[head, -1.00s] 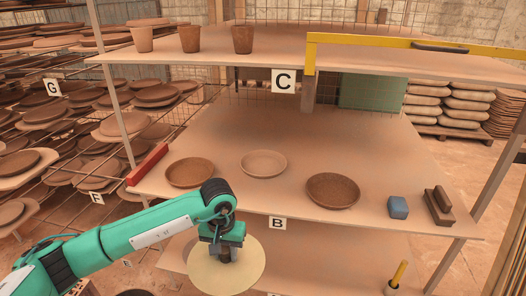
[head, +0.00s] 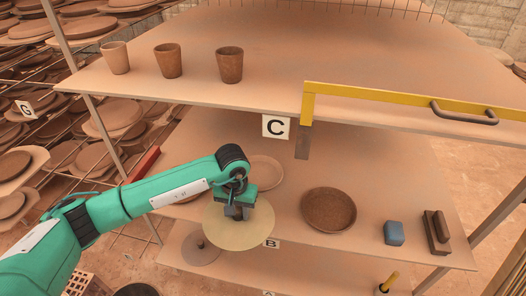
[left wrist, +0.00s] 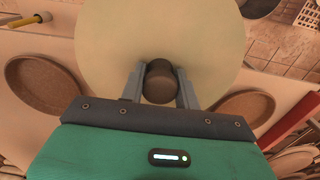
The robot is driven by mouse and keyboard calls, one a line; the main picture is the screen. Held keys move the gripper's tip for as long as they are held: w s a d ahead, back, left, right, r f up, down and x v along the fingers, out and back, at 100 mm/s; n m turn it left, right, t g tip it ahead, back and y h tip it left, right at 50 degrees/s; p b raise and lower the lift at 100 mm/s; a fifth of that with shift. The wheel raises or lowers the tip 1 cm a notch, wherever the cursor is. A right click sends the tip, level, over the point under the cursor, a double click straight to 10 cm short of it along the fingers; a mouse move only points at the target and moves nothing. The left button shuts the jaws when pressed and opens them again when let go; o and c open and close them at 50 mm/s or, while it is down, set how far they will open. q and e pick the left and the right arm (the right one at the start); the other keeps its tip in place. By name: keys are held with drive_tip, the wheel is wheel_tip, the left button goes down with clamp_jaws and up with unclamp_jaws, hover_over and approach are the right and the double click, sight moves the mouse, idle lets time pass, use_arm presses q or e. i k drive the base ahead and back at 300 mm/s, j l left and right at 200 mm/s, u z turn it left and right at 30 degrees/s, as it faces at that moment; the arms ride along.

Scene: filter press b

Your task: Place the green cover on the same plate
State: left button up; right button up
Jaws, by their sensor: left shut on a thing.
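My left gripper (head: 239,212) is shut on the dark knob (left wrist: 160,82) of a round, pale yellow-green cover (head: 225,232). The cover (left wrist: 105,35) hangs roughly level in front of shelf B. A pale plate (head: 265,172) on shelf B is partly hidden behind my wrist. A dark brown plate (head: 328,210) lies to its right, apart from the cover. A reddish-brown plate is mostly hidden by my left arm; a plate shows right of the gripper in the left wrist view (left wrist: 237,112). My right gripper is out of view.
Shelf C (head: 380,110) overhangs the back of shelf B, with a yellow bar (head: 400,97) at its front and several cups (head: 168,61). A blue block (head: 394,233) and dark blocks (head: 436,232) stand right on B. A lidlike disc (head: 202,250) lies on the shelf below.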

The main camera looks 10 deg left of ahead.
sight(258, 176)
drive_tip(key=i, duration=0.9)
